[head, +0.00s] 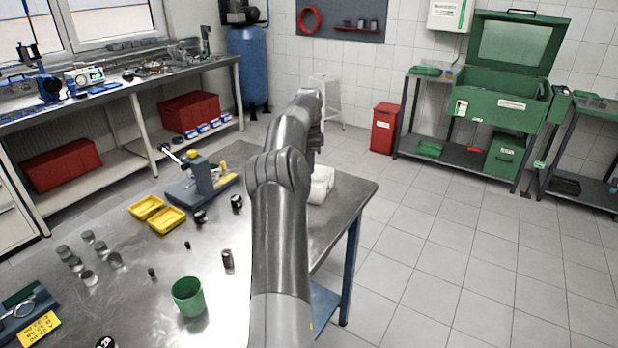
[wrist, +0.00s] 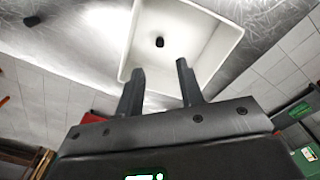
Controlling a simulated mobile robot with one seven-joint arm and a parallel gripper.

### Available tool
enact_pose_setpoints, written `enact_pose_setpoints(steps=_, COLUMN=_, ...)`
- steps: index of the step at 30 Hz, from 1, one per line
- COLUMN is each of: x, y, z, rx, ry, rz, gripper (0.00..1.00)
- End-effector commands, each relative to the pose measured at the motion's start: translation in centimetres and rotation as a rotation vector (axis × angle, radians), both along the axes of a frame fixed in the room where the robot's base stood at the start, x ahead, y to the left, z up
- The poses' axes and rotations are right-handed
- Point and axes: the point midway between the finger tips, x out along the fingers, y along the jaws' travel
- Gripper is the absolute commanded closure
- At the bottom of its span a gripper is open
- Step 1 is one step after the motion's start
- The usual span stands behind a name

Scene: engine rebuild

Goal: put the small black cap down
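A small black cap (wrist: 160,42) shows in the wrist view, on the floor of a white square tray (wrist: 232,38). My gripper (wrist: 160,66) is open, its two fingers apart with nothing between them. The cap is beyond the fingertips, apart from both, and roughly in line with the gap. Two other small black pieces stand on the metal table, one (head: 187,245) near the middle and one (head: 152,273) nearer the front.
The metal table (head: 225,255) also holds a green cup (head: 188,297), yellow trays (head: 167,220), a blue-grey fixture (head: 203,180) and several metal cylinders. Another dark piece (wrist: 32,20) lies left of the tray. The right table edge is clear.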

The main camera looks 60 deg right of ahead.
Motion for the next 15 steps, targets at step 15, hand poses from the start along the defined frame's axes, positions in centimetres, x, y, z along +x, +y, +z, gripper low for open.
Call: enact_pose_setpoints(steps=15, x=0.1, y=0.1, z=3.4, rx=0.000, ry=-0.001, rz=0.003, gripper=0.66)
